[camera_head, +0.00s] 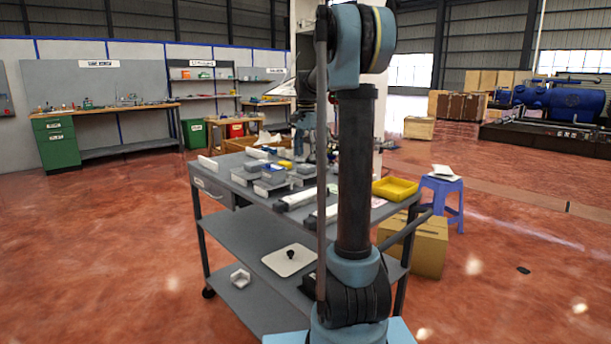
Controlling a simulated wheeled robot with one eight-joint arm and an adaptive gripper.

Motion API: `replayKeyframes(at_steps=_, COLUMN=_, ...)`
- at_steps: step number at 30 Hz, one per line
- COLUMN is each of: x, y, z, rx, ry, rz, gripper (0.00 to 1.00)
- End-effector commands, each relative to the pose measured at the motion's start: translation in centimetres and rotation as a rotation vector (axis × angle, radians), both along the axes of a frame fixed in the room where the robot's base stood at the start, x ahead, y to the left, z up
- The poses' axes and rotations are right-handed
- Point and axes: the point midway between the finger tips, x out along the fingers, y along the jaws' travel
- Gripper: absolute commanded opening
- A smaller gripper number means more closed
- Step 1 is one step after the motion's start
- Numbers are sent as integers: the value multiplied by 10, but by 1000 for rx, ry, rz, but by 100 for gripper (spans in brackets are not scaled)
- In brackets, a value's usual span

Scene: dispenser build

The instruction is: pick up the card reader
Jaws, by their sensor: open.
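A grey wheeled cart (230,186) stands in front of me with many small parts on its top. I cannot tell which of these parts is the card reader; at this size none is clearly one. My gripper (301,153) hangs at the end of my arm over the far part of the cart top, small and partly hidden among the parts behind my arm. It looks open, with nothing visibly held; its fingertips are hard to make out. My upright arm hides part of the cart top's right side.
Grey bins (271,186) and long white-topped pieces (296,199) crowd the cart top. A yellow tray (395,188) sits at its right end. A white plate (290,260) lies on a lower shelf. A blue stool (442,190) and cardboard box (428,245) stand at right. Floor at left is clear.

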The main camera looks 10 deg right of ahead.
Motion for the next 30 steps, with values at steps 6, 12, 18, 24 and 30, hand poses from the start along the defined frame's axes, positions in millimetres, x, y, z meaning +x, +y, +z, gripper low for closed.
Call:
replayKeyframes(at_steps=6, x=1, y=0, z=-12, rx=0, ry=0, rz=0, gripper=67)
replayKeyframes(at_steps=12, x=5, y=1, z=-39, rx=0, ry=0, rz=1, gripper=67)
replayKeyframes(at_steps=18, x=4, y=1, z=-56, rx=0, ry=0, rz=1, gripper=67)
replayKeyframes(at_steps=24, x=4, y=1, z=-57, rx=0, ry=0, rz=1, gripper=67)
replayKeyframes(at_steps=30, x=4, y=1, z=-57, rx=0, ry=0, rz=1, gripper=33)
